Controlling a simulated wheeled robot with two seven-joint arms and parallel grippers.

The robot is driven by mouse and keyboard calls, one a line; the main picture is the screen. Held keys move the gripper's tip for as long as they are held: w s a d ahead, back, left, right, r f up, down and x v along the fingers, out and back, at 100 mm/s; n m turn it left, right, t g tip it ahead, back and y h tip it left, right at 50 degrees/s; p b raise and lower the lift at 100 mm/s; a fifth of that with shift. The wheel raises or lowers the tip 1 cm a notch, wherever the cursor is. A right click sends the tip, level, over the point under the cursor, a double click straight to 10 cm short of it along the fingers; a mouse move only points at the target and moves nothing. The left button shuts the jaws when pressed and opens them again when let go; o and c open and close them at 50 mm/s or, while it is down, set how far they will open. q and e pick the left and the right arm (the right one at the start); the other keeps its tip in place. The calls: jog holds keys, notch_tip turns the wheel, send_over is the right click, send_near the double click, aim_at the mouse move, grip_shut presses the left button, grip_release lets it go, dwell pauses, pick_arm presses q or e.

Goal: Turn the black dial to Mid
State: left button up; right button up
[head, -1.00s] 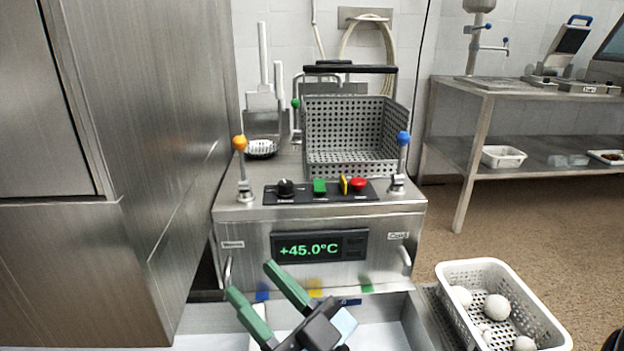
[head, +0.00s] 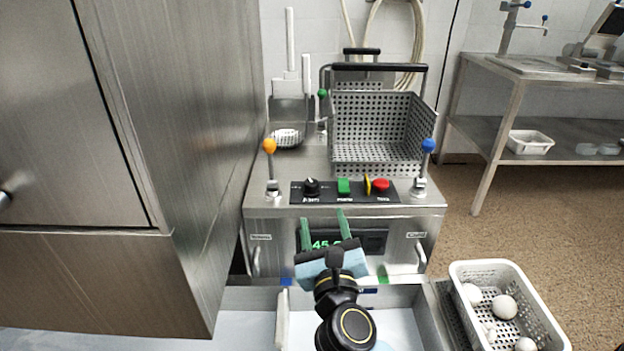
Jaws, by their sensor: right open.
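The black dial (head: 311,186) sits at the left end of the dark control panel (head: 327,197) on top of the steel machine. The marks around it are too small to read. My right gripper (head: 322,222) is in front of the machine, below the dial and apart from it. Its two green fingers point up and are spread, with nothing between them. The gripper covers part of the green temperature display (head: 370,241). My left gripper is not in view.
A green button (head: 344,186), a yellow piece (head: 367,184) and a red button (head: 382,185) are right of the dial. Orange (head: 269,146) and blue (head: 428,146) knobbed levers flank the panel. A perforated basket (head: 375,150) stands behind. A white basket (head: 457,272) with balls is at right.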

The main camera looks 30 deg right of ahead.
aim_at(311, 191)
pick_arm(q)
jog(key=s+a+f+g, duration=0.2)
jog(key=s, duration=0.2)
pick_arm(e)
jog(key=w+d+f+m, duration=0.1)
jog(key=w, duration=0.3)
jog(key=w+d+m+g+b, duration=0.1)
jog(key=w, duration=0.3)
jog(key=w+d+f+m+g+b, duration=0.1)
jog(key=w+d, duration=0.1)
jog(key=w, duration=0.2)
jog(key=shift+w+d+f, duration=0.1)
jog(key=shift+w+f, duration=0.25)
jog(key=shift+w, duration=0.05)
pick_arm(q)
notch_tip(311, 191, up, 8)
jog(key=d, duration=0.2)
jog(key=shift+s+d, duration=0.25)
pick_arm(e)
jog(key=shift+w+d+r, duration=0.1)
jog(key=shift+w+d, duration=0.1)
jog(key=shift+w, duration=0.4)
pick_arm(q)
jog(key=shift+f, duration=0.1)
pick_arm(e)
jog(key=shift+m, duration=0.3)
jog(key=c, duration=1)
